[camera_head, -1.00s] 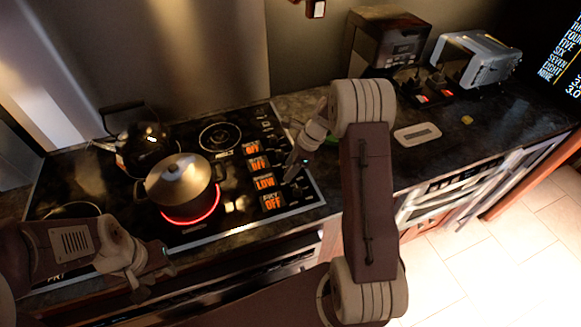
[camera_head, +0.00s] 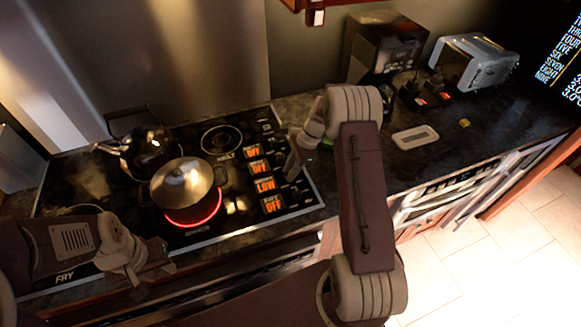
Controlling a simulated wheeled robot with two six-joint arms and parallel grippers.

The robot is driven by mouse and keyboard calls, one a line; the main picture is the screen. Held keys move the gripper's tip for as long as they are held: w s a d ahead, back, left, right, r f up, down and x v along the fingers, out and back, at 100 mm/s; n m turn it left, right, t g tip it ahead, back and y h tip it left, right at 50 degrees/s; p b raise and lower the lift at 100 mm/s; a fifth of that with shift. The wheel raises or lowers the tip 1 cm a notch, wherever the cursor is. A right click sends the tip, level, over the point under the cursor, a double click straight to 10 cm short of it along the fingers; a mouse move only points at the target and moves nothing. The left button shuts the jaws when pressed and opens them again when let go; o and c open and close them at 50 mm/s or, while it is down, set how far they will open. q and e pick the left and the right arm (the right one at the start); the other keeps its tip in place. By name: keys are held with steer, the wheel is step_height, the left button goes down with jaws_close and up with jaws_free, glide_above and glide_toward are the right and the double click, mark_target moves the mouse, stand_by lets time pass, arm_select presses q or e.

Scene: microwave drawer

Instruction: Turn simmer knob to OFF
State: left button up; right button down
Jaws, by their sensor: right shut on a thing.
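The stove's control strip has several orange displays: two read OFF, one reads LOW (camera_head: 265,186), and the front one reads FRY OFF (camera_head: 272,204). Small dark knobs stand to the right of these displays. My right gripper (camera_head: 291,173) points down at the knobs, with its tips beside the LOW row, shut on a knob that it largely hides. I cannot read a simmer label or the knob's pointer. My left gripper (camera_head: 152,270) is over the stove's front left edge, away from the knobs; its fingers are too small and dark to judge.
A lidded pot (camera_head: 183,185) stands on a glowing red burner (camera_head: 195,218). A dark kettle (camera_head: 148,148) is behind it. A toaster (camera_head: 475,62), a coffee machine (camera_head: 383,45) and a white dish (camera_head: 415,137) are on the counter to the right.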

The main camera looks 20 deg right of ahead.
steer(key=shift+w+r+n+g+p, duration=0.15)
steer(key=shift+r+n+g+p, duration=0.2)
steer(key=shift+n, duration=0.55)
steer(key=n+g, duration=0.1)
steer(key=n, duration=0.1)
steer(key=shift+w+f+n+p, duration=0.1)
steer(key=shift+f+n+p, duration=0.05)
steer(key=shift+n+p, duration=0.25)
steer(key=shift+w+n+g+h, duration=0.1)
steer(key=shift+n+g+h, duration=0.3)
steer(key=shift+n, duration=0.85)
steer(key=shift+n+g+h, duration=0.2)
steer(key=shift+n+g, duration=0.25)
steer(key=shift+n, duration=0.8)
steer(key=c, duration=1.1)
jaws_free()
steer(key=shift+c, duration=0.2)
